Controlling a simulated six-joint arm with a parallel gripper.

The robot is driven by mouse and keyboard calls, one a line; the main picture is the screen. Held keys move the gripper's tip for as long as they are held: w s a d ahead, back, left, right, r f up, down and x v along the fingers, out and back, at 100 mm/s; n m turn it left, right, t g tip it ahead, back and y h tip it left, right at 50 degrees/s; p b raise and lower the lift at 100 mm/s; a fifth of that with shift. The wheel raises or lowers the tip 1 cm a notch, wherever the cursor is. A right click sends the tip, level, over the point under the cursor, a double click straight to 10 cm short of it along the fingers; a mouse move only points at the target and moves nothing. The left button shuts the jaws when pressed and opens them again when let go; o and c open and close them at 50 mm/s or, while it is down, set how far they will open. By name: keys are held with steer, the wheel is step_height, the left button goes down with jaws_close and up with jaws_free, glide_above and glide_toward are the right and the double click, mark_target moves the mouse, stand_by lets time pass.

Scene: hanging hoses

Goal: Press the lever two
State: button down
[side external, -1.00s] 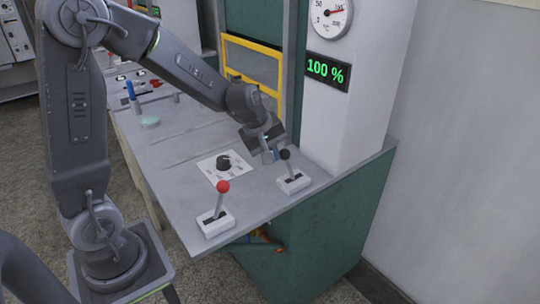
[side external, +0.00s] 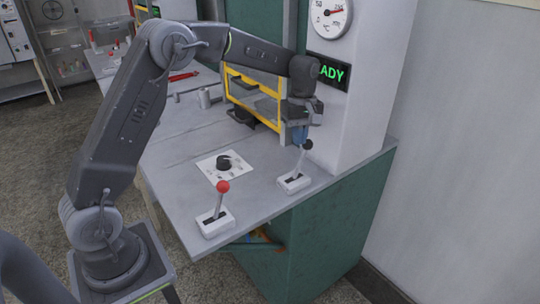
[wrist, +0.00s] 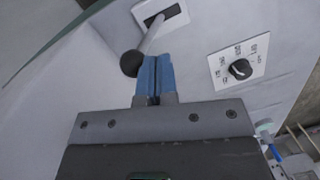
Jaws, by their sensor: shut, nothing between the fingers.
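Two levers stand on the grey bench. The black-knobbed lever (side external: 300,163) rises from a white slotted base (side external: 293,184) and leans to the right and back. It also shows in the wrist view, with its black knob (wrist: 131,63). The red-knobbed lever (side external: 219,201) stands nearly upright in its own white base. My gripper (side external: 300,141) is shut and empty, with blue fingers pointing down. Its fingertips (wrist: 154,57) are right beside the black knob. I cannot tell whether they touch it. Neither lever bears a readable number.
A green-lettered display (side external: 333,73) on the white column is partly hidden by my arm and shows "ADY". A round gauge (side external: 330,18) is above it. A yellow frame (side external: 252,95) stands behind.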

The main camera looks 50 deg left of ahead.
steer(key=shift+w+f, duration=0.1)
steer(key=shift+w, duration=0.75)
step_height(320, 180, up, 12)
steer(key=a, duration=0.1)
steer(key=shift+s+a+f, duration=0.15)
steer(key=shift+s+a, duration=0.1)
stand_by(0.4)
stand_by(0.4)
